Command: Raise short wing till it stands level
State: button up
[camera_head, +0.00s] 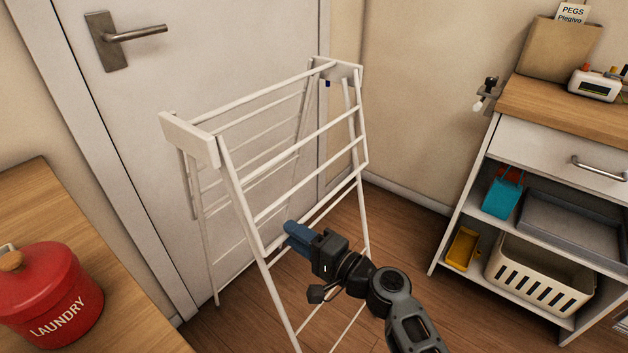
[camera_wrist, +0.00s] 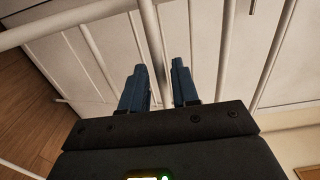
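A white drying rack (camera_head: 190,136) stands in front of the door. On its near side, a sloping panel of white rungs (camera_head: 310,190) runs down from the top; I cannot tell where the short wing ends and the legs begin. No wing stands out level. My gripper (camera_head: 290,236), with blue fingers, is at the lower part of this near side, close to a rung. In the wrist view the two fingers (camera_wrist: 159,88) are apart, with a white rung (camera_wrist: 151,40) passing across the gap between them. I cannot tell whether either finger touches it.
A wooden surface with a red laundry canister (camera_head: 48,297) is at the left. A shelf unit (camera_head: 545,142) with a white basket (camera_head: 535,285) stands at the right. A door handle (camera_head: 130,35) sticks out behind the rack. Wooden floor is clear between rack and shelf.

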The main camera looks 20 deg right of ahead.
grip_shut()
jog(key=shift+s+d, duration=0.1)
jog(key=shift+s+d+r+p, duration=0.4)
jog(key=shift+s+d, duration=0.2)
jog(key=shift+s, duration=0.2)
jog(key=shift+s+d+r+p, duration=0.3)
jog(key=shift+s+d, duration=0.25)
jog(key=shift+s, duration=0.25)
jog(key=shift+r, duration=0.1)
jog(key=shift+s+d+r+p, duration=0.4)
jog(key=shift+s+d+r, duration=0.15)
jog(key=shift+s, duration=0.2)
jog(key=shift+s+d+r+p, duration=0.35)
jog(key=shift+s+d+r, duration=0.2)
jog(key=shift+s, duration=0.2)
